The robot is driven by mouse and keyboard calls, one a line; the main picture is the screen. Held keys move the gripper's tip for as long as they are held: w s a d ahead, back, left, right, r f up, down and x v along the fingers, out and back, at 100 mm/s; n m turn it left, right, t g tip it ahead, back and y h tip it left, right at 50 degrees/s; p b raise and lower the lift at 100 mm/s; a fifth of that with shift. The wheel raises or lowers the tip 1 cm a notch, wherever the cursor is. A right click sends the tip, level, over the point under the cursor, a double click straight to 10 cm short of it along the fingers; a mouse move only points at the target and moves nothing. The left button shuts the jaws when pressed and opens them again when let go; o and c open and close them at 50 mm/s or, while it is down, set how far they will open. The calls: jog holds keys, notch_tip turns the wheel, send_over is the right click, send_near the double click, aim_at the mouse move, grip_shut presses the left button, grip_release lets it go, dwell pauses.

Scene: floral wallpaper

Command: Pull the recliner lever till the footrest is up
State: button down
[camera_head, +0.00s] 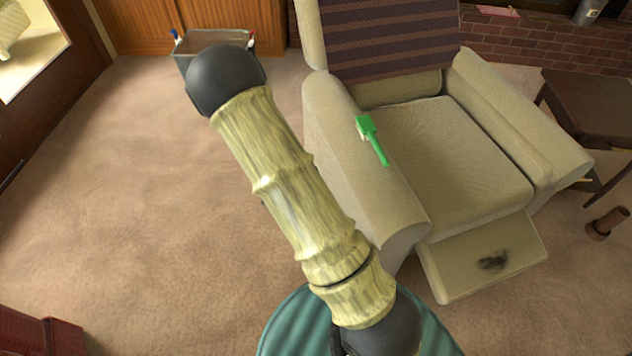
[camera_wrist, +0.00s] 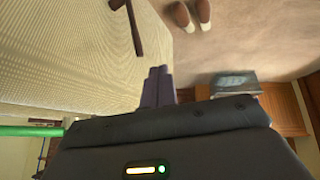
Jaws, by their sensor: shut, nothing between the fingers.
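The beige recliner (camera_head: 455,150) stands at the right in the head view. Its footrest panel (camera_head: 455,275) shows at the front below the seat and bears a dark smudge; its exact tilt is hard to tell. In the wrist view, a brown lever (camera_wrist: 134,28) shows against the pale side (camera_wrist: 60,60) of the recliner. My gripper (camera_wrist: 158,72) is shut and empty, with its fingertips just below the lever in the picture and apart from it. In the head view, my gripper and the lever are hidden.
A green handled object (camera_head: 370,138) lies on the recliner's near armrest. Slippers (camera_wrist: 190,14) lie on the carpet in the wrist view. A grey bin (camera_head: 215,40) stands by the wooden cabinet (camera_head: 140,25). A dark side table (camera_head: 590,105) stands right. Carpet at left is clear.

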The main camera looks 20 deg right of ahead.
jog(key=s+a+r+n+g+y, duration=0.2)
jog(key=s+r+n+y, duration=0.2)
jog(key=s+r, duration=1.4)
jog(key=s, duration=0.3)
jog(key=shift+s+a+n+g, duration=0.25)
jog(key=shift+n+g, duration=0.05)
jog(key=shift+w+a, duration=0.1)
